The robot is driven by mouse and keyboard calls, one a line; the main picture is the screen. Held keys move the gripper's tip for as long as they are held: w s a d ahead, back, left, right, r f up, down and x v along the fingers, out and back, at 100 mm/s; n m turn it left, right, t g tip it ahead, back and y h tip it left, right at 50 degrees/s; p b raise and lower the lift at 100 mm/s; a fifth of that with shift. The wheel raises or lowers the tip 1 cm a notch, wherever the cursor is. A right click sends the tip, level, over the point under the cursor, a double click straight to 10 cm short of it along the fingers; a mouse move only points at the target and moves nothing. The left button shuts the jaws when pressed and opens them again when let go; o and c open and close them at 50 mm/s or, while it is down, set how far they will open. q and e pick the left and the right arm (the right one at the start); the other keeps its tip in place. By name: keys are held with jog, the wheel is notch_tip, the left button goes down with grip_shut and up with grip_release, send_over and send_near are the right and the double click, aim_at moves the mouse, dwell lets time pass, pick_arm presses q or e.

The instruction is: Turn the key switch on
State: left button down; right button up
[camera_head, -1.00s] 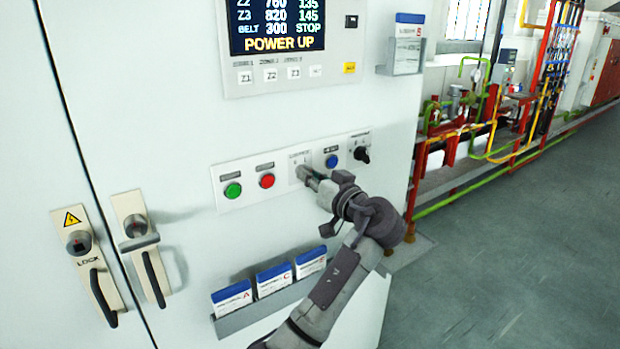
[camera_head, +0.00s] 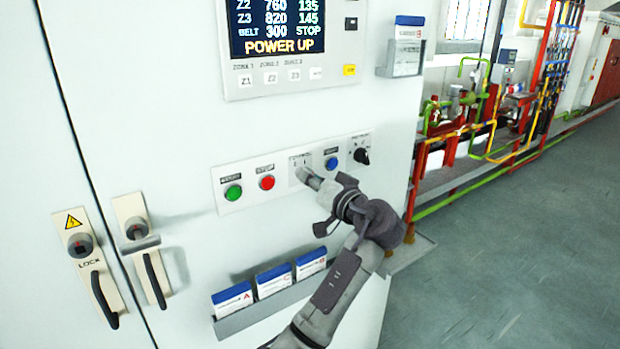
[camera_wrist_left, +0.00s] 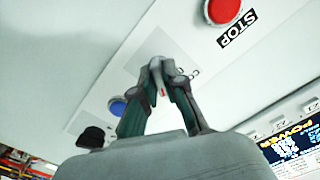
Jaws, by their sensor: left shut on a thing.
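The key switch sits in the middle of the button strip (camera_head: 236,206), between the red and blue buttons. My left gripper (camera_head: 308,178) is at the panel, shut on the grey key of the switch, and hides most of it in the head view. In the left wrist view the key (camera_wrist_left: 156,64) shows between the fingertips of the left gripper (camera_wrist_left: 162,75), with a small red mark beside it. The position labels are too small to read. My right gripper is out of view.
A green button (camera_head: 233,192), a red button (camera_head: 267,182), a blue button (camera_head: 332,163) and a black knob (camera_head: 362,156) share the strip. The display (camera_head: 277,25) above reads POWER UP. A card rack (camera_head: 270,307) juts out below the gripper.

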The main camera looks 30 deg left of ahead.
pick_arm(q)
jog(key=c, duration=1.2)
grip_release()
jog(key=shift+c, duration=0.2)
jog(key=v, duration=1.2)
jog(key=shift+f, duration=0.1)
